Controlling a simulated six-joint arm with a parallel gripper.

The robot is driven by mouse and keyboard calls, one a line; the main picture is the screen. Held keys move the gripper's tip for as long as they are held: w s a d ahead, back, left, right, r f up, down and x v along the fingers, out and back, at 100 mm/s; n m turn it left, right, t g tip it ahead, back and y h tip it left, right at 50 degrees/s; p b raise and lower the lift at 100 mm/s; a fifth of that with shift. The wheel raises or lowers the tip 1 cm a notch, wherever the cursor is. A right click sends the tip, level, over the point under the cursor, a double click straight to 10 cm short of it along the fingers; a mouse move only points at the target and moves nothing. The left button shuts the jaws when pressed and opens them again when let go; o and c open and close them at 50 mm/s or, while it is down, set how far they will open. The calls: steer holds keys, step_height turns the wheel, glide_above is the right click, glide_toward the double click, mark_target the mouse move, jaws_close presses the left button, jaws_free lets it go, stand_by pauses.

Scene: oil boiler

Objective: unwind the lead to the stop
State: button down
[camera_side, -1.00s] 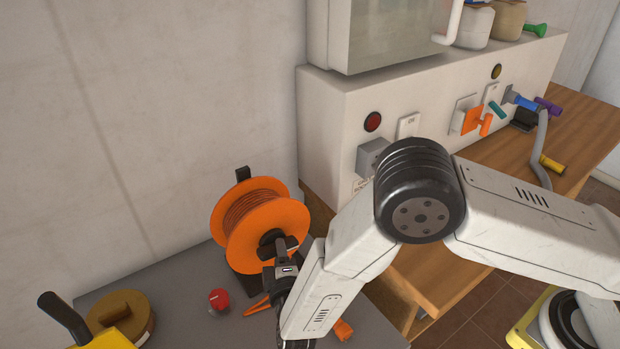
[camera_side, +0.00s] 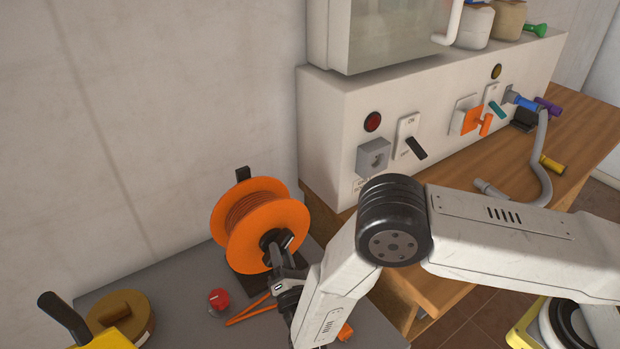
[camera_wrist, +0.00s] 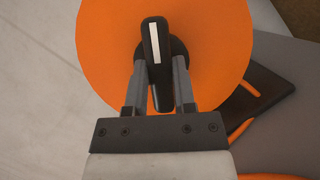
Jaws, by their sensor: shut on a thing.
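The orange reel (camera_side: 262,222) with its wound orange lead (camera_side: 248,203) stands on a dark stand on the grey bench at the left. A black crank handle with a white stripe is at the reel's hub, and it shows upright in the wrist view (camera_wrist: 154,50). My gripper (camera_side: 281,257) is at the hub and shut on this handle; in the wrist view its two fingers (camera_wrist: 158,85) close on either side of it. Loose orange lead (camera_side: 250,312) lies on the bench in front of the reel, and an orange end piece (camera_side: 345,332) shows beside my arm.
A red knob (camera_side: 218,299) sits on the grey bench (camera_side: 185,275) left of the loose lead. A brown round tin (camera_side: 120,311) and a yellow object with a black handle (camera_side: 64,318) are at the lower left. The white boiler panel (camera_side: 335,125) with a grey socket (camera_side: 373,157) stands behind my arm.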

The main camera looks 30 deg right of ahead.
steer(key=n+y, duration=0.1)
steer(key=n, duration=0.2)
steer(key=n+t+y, duration=0.1)
steer(key=n+y, duration=0.1)
steer(key=n, duration=0.2)
steer(key=shift+d+t, duration=0.1)
steer(key=shift+t, duration=0.2)
steer(key=shift+n, duration=0.5)
steer(key=shift+c, duration=2.2)
jaws_free()
steer(key=shift+v, duration=3.9)
